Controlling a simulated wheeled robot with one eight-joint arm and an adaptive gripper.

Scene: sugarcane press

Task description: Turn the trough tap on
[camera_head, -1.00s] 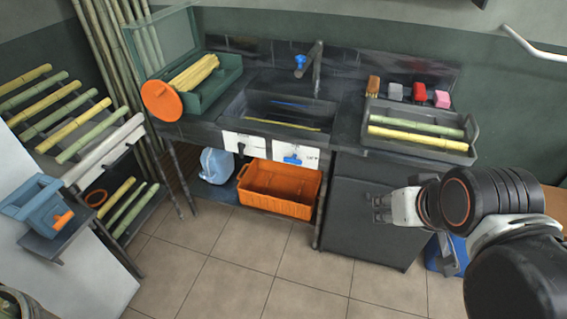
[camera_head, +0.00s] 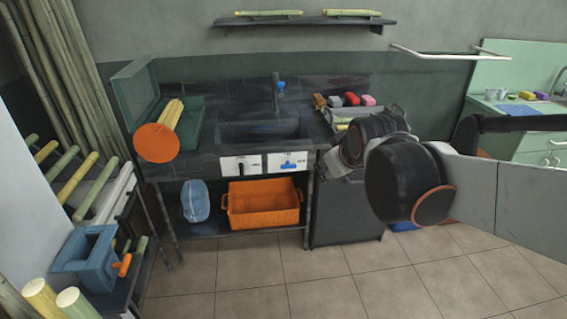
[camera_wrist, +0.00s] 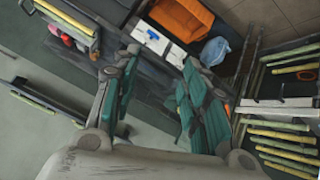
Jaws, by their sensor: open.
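The trough tap (camera_head: 277,92) is a dark upright spout with a blue handle (camera_head: 281,86), standing at the back of the dark sink trough (camera_head: 262,129). Below the trough, two white front panels carry a black lever (camera_head: 242,165) and a blue lever (camera_head: 290,166). My gripper (camera_wrist: 160,57) is open and empty in the wrist view, its teal fingers spread. The panels (camera_wrist: 150,38) show beyond the fingers in the wrist view; I cannot make out the tap there.
An orange crate (camera_head: 264,203) and a blue jug (camera_head: 195,200) sit under the counter. A green box (camera_head: 190,125) with cane pieces and an orange disc (camera_head: 156,143) are on the left. A shelf (camera_head: 300,22) hangs above. The tiled floor in front is clear.

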